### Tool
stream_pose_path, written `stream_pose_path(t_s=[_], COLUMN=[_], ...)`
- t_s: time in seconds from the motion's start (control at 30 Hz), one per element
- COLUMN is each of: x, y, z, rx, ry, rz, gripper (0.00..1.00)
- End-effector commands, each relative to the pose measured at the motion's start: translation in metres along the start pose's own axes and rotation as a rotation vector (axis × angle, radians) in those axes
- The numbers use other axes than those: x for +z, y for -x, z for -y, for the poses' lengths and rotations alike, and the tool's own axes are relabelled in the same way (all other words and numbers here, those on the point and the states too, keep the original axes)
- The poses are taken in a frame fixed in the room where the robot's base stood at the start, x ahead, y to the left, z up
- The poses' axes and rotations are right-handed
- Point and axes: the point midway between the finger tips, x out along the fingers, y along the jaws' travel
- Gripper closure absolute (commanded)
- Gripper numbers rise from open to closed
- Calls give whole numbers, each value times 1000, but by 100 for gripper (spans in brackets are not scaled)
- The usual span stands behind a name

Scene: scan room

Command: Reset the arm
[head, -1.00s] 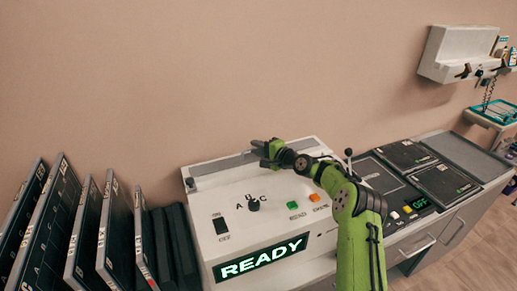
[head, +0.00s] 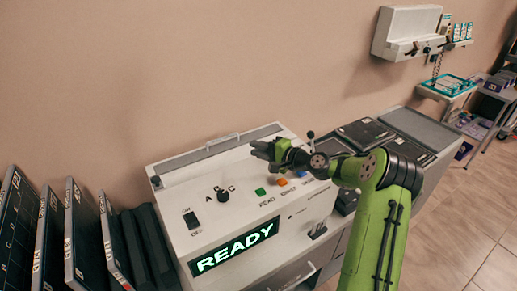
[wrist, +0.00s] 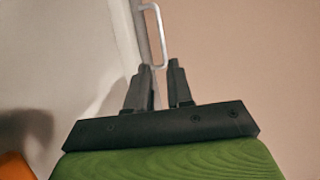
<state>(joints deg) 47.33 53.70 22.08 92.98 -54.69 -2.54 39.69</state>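My green arm (head: 380,225) reaches in from the lower right of the head view. It is bent at a dark elbow joint, and its forearm points left over the white console. My gripper (head: 258,150) is above the back part of the console (head: 185,215), left of the elbow. In the wrist view my gripper (wrist: 162,85) shows two dark fingers with a gap between them and nothing held. A pale wire handle (wrist: 157,35) lies beyond the fingertips.
The console has a lit READY display (head: 234,248), a black selector knob (head: 222,195) and coloured buttons. Dark upright panels (head: 75,240) stand at the left. A white wall unit (head: 408,32) and a trolley (head: 447,88) are at the right, with open floor (head: 470,230) at lower right.

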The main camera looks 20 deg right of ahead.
Motion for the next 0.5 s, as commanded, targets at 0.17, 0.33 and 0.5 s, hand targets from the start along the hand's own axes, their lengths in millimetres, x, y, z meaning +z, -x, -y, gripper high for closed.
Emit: stream_pose_path(t_s=[0.17, 0.33, 0.5], x=[0, 13, 93], y=[0, -4, 0], z=[0, 6, 27], rx=[0, 37, 313], ry=[0, 46, 360], rz=[0, 21, 129], gripper=[79, 79, 79])
